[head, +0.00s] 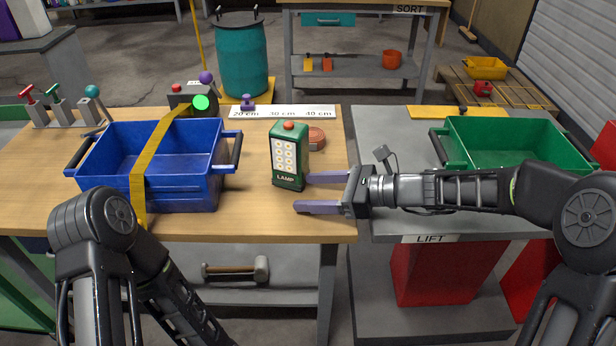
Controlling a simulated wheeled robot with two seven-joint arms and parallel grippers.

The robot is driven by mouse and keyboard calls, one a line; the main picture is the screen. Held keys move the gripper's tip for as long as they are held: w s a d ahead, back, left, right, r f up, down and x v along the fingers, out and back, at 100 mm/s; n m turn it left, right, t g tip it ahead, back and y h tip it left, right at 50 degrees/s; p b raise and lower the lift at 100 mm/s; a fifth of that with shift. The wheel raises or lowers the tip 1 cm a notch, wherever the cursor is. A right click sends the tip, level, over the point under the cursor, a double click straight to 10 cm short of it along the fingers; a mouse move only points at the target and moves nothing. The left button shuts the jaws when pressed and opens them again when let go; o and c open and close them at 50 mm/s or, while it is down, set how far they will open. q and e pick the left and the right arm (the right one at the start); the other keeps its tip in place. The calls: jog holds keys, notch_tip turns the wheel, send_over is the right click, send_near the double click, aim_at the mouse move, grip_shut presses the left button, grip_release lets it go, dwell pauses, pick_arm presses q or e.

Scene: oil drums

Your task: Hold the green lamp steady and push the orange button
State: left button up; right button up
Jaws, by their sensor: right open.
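The green lamp (288,158) stands upright on the wooden table, right of the blue crate. It has a panel of several pale round lights and the label LAMP. The orange button (289,126) is on its top. My right gripper (318,193) comes in from the right. Its two purple fingers are open and point left. The upper finger's tip is close to the lamp's lower right side; I cannot tell whether it touches. The lower finger lies nearer the table's front edge. My left arm is at the lower left; its gripper is not in view.
A blue crate (190,195) with a yellow strap stands left of the lamp. A reddish round object (317,138) sits just behind the lamp. A ruler strip (283,112) lies behind. A green crate (512,164) stands on the grey LIFT table at right.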

grip_shut()
dwell(0.8)
jog(key=shift+o, duration=0.6)
grip_release()
